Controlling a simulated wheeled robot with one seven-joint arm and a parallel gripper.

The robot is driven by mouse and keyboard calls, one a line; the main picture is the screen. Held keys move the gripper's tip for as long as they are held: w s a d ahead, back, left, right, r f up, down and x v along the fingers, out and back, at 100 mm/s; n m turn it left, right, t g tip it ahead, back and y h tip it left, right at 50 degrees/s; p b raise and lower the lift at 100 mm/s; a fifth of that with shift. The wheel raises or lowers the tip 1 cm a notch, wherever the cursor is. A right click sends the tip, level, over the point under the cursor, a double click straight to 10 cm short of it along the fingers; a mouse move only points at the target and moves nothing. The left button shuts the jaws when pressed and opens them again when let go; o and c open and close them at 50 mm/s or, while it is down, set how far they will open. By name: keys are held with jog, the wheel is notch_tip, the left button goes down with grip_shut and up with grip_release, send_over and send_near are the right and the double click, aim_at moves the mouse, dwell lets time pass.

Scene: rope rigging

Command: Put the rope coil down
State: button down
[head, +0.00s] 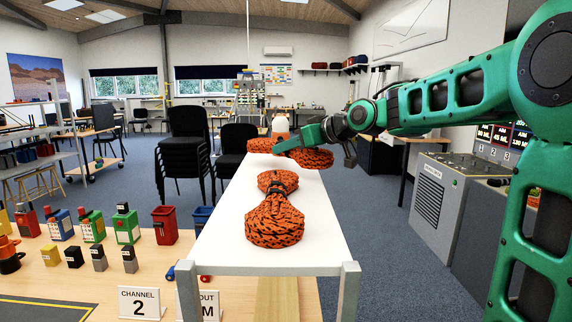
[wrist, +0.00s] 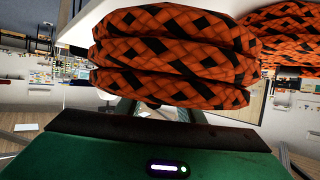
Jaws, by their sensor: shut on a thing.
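An orange rope coil (head: 312,158) with black flecks is at the far end of the white table (head: 312,240). My gripper (head: 290,144) is shut on this coil from above, its green body partly covering the coil's middle. The coil's right end reaches past the table's right edge. In the wrist view its thick stacked strands (wrist: 175,55) fill the upper middle, just ahead of the green gripper body. I cannot tell whether the coil touches the table. A second, similar coil (head: 274,222), with a dark band at its waist, lies on the near part of the table.
An orange container with a white top (head: 280,127) stands behind the held coil. Black chairs (head: 186,150) stand left of the table. A grey control cabinet (head: 440,200) stands to the right. A wooden bench with several coloured blocks (head: 127,228) is at the near left.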

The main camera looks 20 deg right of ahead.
jog(key=shift+f, duration=2)
jog(key=c, duration=1.2)
grip_release()
